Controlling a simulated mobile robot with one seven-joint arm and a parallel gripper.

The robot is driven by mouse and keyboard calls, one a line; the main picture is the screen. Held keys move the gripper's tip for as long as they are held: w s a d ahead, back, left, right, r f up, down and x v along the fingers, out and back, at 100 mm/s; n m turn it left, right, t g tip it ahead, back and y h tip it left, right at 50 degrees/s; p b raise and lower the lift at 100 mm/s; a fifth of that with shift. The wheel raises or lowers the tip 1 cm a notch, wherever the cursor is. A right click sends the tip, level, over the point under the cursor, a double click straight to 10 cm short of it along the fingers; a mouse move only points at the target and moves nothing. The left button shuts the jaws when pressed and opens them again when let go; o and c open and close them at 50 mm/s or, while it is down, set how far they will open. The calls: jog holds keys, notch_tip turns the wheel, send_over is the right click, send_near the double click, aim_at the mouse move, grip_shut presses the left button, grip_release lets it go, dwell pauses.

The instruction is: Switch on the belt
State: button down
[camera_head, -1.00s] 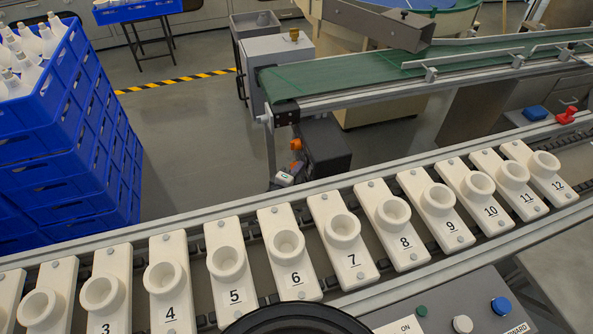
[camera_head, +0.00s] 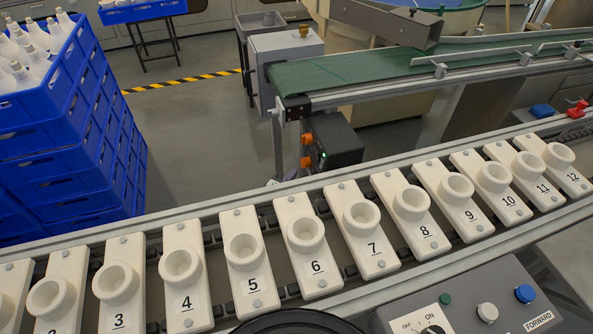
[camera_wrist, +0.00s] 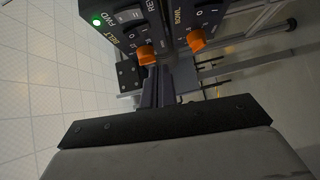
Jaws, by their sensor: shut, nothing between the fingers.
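The control box (camera_head: 337,140) hangs under the near end of the green conveyor belt (camera_head: 370,68), with orange knobs (camera_head: 306,150) on its left side. In the wrist view it bears the labels BELT and BOWL, the orange belt knob (camera_wrist: 147,55), the orange bowl knob (camera_wrist: 195,40) and a lit green lamp (camera_wrist: 96,22). The lamp also shows lit in the head view (camera_head: 322,155). My gripper (camera_wrist: 165,78) is shut and empty, its fingers pointing toward the box near the belt knob. I cannot tell whether it touches the knob, or the knob's exact setting.
A line of numbered white sockets (camera_head: 315,240) on a rail runs across the foreground. Blue crates (camera_head: 60,150) with white bottles stand at left. A second panel with an OFF/ON switch (camera_head: 432,328) is at the bottom right. Grey floor (camera_head: 205,140) is clear between crates and belt.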

jog(key=v, duration=0.6)
jog(key=shift+s+f+b, duration=0.15)
jog(key=shift+f+b, duration=0.25)
jog(key=shift+f, duration=0.05)
